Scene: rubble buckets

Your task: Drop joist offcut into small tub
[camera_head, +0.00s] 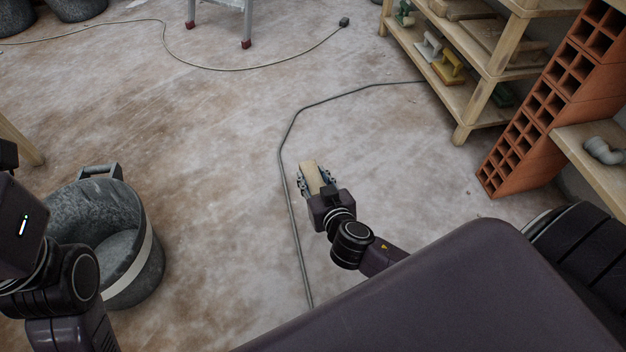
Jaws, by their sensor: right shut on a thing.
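The joist offcut (309,173) is a short pale wooden block, seen in the middle of the head view. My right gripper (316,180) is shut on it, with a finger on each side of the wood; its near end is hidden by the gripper. The small tub (148,262) is a dark grey round bucket with a pale band and a handle block on its rim. It stands on the floor at the lower left, well apart from the offcut. What shows of its inside looks empty. My left arm covers part of the tub's left side; the left gripper's fingers are not visible.
A grey cable (289,200) runs over the floor beside my right gripper. A wooden shelf (468,105) with tools and a stack of hollow bricks (520,150) stand at the right. Stepladder feet (246,44) and other buckets are at the back.

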